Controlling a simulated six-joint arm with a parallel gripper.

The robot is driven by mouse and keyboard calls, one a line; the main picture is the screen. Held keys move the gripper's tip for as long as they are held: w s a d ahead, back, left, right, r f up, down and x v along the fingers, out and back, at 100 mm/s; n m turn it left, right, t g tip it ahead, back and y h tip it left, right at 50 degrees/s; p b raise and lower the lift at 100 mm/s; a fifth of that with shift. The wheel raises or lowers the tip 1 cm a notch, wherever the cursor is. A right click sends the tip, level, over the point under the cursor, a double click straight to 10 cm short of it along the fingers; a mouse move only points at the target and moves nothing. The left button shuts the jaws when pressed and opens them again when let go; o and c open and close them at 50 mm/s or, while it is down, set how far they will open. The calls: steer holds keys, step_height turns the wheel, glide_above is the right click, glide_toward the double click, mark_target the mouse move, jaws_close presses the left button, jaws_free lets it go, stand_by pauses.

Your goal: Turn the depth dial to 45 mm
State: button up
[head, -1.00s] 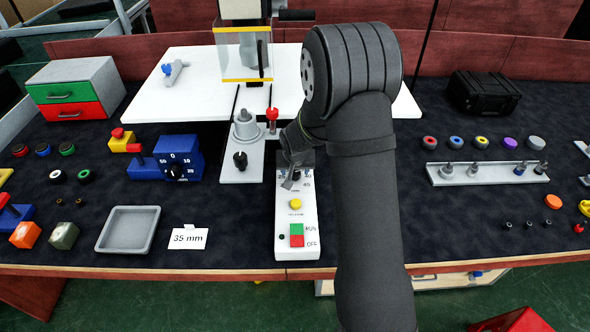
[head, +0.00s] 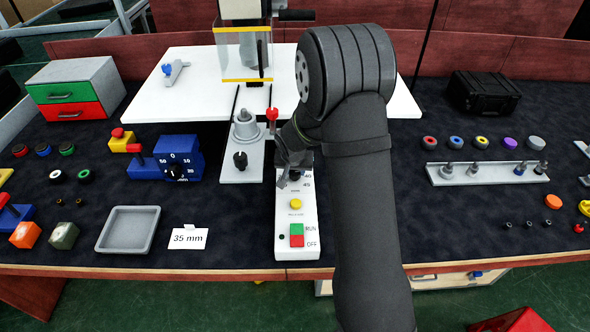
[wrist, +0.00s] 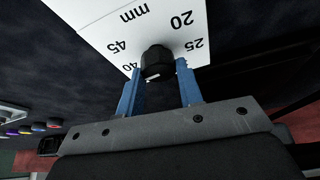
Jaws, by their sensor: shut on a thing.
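The dial in my gripper is a small black knob (wrist: 157,62) on a white control panel (head: 284,229). In the wrist view its scale shows 20, 25, 40, 45 and "mm". My gripper (wrist: 159,86) has its two blue fingers on either side of the knob, shut on it. A small white mark shows on the knob's near edge, but I cannot tell which number the dial is set to. In the head view my gripper (head: 292,180) comes down over the top of the panel and hides much of the dial.
The panel also has a yellow button (head: 295,204) and a green and red RUN/OFF switch (head: 297,235). A blue box with another mm dial (head: 181,158) stands left. A "35 mm" card (head: 188,238) lies near a grey tray (head: 103,249).

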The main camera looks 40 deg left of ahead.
steer(key=shift+m, duration=0.6)
steer(key=shift+h, duration=0.3)
steer(key=o, duration=1)
steer(key=shift+c, duration=0.2)
steer(key=shift+r+t, duration=0.1)
steer(key=shift+t, duration=0.2)
steer(key=shift+s+r, duration=0.15)
steer(key=shift+r, duration=0.1)
steer(key=s+d, duration=0.2)
steer(key=s, duration=0.1)
steer(key=s+d, duration=0.2)
steer(key=s, duration=0.2)
steer(key=s+d, duration=0.2)
steer(key=s, duration=0.1)
steer(key=shift+s+d+r, duration=0.15)
steer(key=shift+s+d, duration=0.05)
steer(key=shift+s, duration=0.05)
